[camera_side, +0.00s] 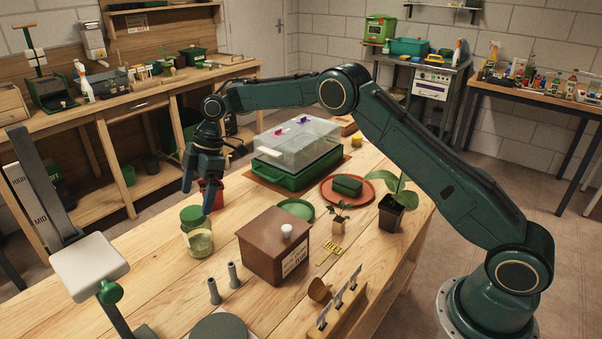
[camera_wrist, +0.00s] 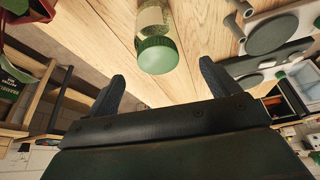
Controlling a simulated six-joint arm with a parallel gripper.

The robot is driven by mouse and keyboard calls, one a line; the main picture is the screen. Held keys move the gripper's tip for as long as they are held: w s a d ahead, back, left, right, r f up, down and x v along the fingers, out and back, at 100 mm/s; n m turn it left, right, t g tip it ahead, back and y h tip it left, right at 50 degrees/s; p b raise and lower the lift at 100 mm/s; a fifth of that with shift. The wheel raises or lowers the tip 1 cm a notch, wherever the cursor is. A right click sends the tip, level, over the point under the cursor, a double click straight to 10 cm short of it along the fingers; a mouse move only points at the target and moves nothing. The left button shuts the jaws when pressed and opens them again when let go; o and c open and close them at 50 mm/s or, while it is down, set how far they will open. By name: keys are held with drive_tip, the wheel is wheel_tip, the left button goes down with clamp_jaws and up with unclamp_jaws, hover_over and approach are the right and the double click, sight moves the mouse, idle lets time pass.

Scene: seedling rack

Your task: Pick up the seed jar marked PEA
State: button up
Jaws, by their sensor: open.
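A glass jar (camera_side: 198,242) with a green lid stands upright on the wooden bench, with pale contents inside. No PEA marking can be read on it. In the wrist view the jar (camera_wrist: 153,17) is at the top centre, with its green lid (camera_wrist: 157,55) towards me. My gripper (camera_side: 197,188) is open and empty, pointing down just above and behind the jar in the side view. In the wrist view the lid lies between the lines of my two fingers (camera_wrist: 162,72), apart from both.
A brown lidded box (camera_side: 268,255) stands right of the jar, with two grey pegs (camera_side: 224,282) in front. A red pot (camera_side: 217,194) is close behind my gripper. A stand with a pale plate (camera_side: 88,266) is at the left. Bare bench lies around the jar.

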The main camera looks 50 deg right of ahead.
sight(193, 212)
drive_tip(key=shift+x, duration=1.5)
drive_tip(key=shift+x, duration=2.55)
drive_tip(key=shift+d, duration=0.1)
drive_tip(key=c, duration=1.6)
